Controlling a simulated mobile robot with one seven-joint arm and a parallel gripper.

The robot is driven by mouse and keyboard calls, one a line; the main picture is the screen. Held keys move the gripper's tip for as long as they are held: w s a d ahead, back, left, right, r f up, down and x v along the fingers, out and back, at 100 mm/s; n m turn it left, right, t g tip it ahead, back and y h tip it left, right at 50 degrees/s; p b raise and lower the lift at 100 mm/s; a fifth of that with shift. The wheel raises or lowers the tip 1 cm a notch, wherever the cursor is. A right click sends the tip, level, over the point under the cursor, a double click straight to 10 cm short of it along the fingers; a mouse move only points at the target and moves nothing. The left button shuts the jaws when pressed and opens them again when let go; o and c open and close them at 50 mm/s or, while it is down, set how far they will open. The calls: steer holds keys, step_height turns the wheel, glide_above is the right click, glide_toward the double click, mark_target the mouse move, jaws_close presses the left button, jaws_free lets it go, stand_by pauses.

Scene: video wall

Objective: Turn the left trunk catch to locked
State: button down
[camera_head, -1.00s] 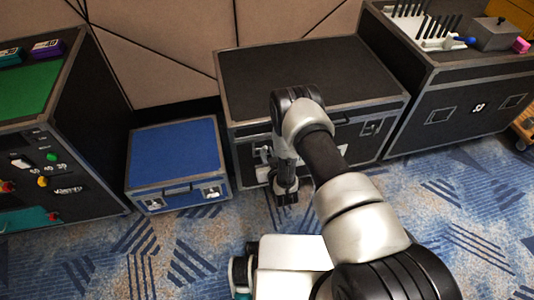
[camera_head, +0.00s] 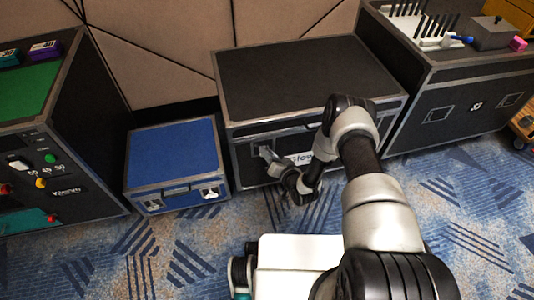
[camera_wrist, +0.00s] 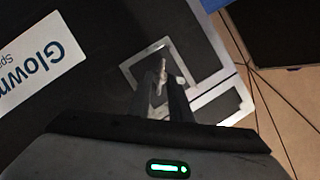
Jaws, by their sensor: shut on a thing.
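The black trunk (camera_head: 310,80) stands shut on the carpet, in the middle of the head view. Its left catch is on the front face near the left corner, mostly covered by my gripper (camera_head: 268,156). In the wrist view the left catch (camera_wrist: 162,73) is a small metal tab inside a pale square frame. My gripper (camera_wrist: 166,95) is shut on this tab, with a dark finger on either side. The tab's exact angle is hard to read. The right catch is hidden behind my arm in the head view.
A blue case (camera_head: 175,160) stands close to the left of the trunk. A black case with a green top (camera_head: 25,85) is at far left. Another black case (camera_head: 450,100) stands at right. A white label (camera_wrist: 35,62) is on the trunk's front. Carpet in front is clear.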

steer(key=m+y, duration=0.1)
steer(key=m, duration=0.1)
steer(key=m+t+y, duration=0.1)
steer(key=m, duration=0.2)
steer(key=f+m+y, duration=0.1)
steer(key=m, duration=0.2)
steer(key=shift+w+d+t, duration=0.15)
steer(key=shift+d+t, duration=0.05)
steer(key=shift+t, duration=0.1)
stand_by(0.4)
steer(key=shift+y, duration=0.4)
steer(key=c, duration=1.9)
jaws_free()
steer(key=shift+a, duration=0.1)
steer(key=shift+c, duration=0.2)
